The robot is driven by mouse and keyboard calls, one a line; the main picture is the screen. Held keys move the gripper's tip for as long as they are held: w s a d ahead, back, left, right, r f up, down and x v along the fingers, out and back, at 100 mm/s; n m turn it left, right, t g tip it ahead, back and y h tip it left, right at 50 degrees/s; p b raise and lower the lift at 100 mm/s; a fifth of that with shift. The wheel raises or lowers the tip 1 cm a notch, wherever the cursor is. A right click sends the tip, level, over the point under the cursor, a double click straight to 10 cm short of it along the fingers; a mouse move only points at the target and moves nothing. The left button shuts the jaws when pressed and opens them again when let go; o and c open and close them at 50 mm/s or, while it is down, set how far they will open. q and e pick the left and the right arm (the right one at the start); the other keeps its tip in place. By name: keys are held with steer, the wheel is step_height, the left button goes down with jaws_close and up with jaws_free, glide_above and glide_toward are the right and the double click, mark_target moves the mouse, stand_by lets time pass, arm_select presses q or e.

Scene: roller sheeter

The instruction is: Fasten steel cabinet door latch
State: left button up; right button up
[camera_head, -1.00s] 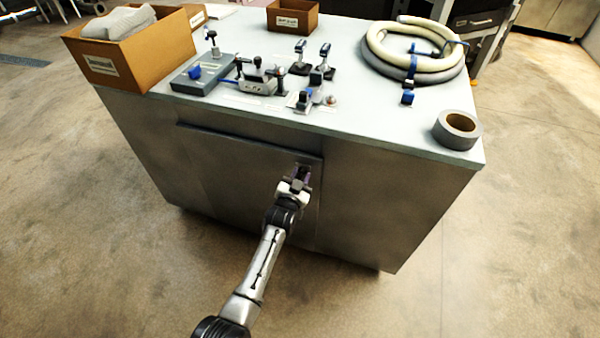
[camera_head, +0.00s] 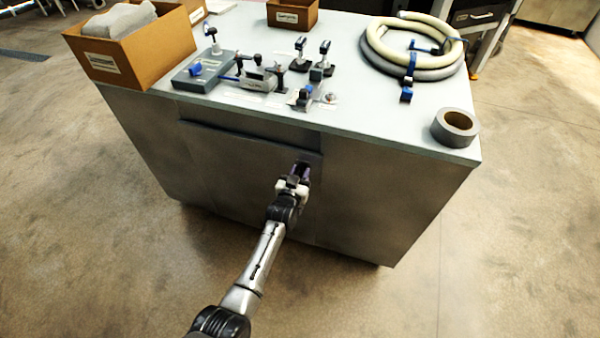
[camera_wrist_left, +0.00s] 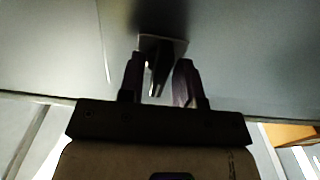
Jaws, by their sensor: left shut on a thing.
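The steel cabinet (camera_head: 400,205) stands in the middle of the head view, and its front door (camera_head: 240,170) shows as a panel under the top. My left gripper (camera_head: 300,171) is at the upper right part of the door. In the left wrist view, the two dark fingers of my left gripper (camera_wrist_left: 158,80) stand on either side of a dark latch handle (camera_wrist_left: 155,60) on a small plate. They are shut on the latch. The latch is mostly hidden in the head view, and shadow hides its exact turn. My right gripper is out of view.
On the cabinet top are a cardboard box (camera_head: 130,55), toggle clamps (camera_head: 258,80), a coiled hose (camera_head: 375,50) and a tape roll (camera_head: 455,128) near the right front corner. The floor (camera_head: 500,240) in front and to the right is clear.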

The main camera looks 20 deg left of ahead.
arm_select(q)
steer(key=o, duration=0.6)
steer(key=shift+s, duration=0.3)
steer(key=s+p, duration=0.5)
steer(key=s, duration=0.8)
steer(key=shift+s+d, duration=0.1)
steer(key=shift+d, duration=0.05)
